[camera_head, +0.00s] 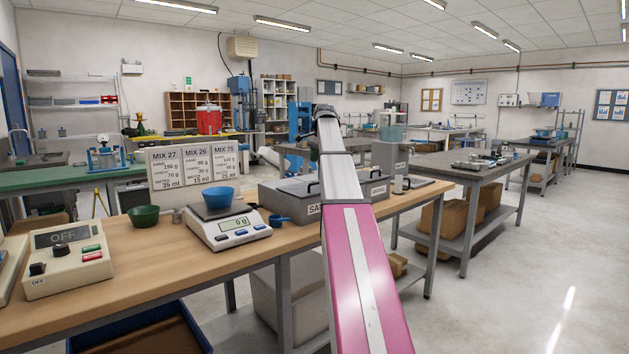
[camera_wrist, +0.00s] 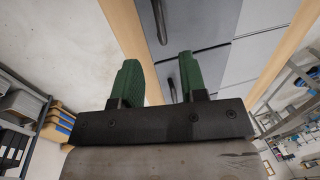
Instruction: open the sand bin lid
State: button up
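The sand bin (camera_head: 314,209) is a grey box on the wooden bench, its "SA…" label partly hidden by my arm. Its flat grey lid (camera_head: 285,192) lies closed, with a dark handle (camera_head: 314,186) at its right side. My gripper shows in the wrist view (camera_wrist: 157,65) with two green fingers spread apart and nothing clearly held between them. Grey lid panels (camera_wrist: 212,45) lie beyond the fingers, with a dark handle (camera_wrist: 160,20) past the fingertips. Contact with a handle cannot be made out. My arm hides the gripper in the head view.
A second grey lidded bin (camera_head: 376,190) adjoins on the right. Left of the sand bin are a blue scoop (camera_head: 279,220), a scale (camera_head: 228,229) with a blue bowl (camera_head: 219,197), a green bowl (camera_head: 144,216) and recipe cards (camera_head: 194,167). Open floor lies right.

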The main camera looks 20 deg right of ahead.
aim_at(316, 183)
jog(key=f, duration=0.3)
jog(key=w+f, duration=0.1)
jog(key=f, duration=0.4)
jog(key=shift+w+a+f, duration=0.3)
jog(key=shift+w+f, duration=0.05)
grip_shut()
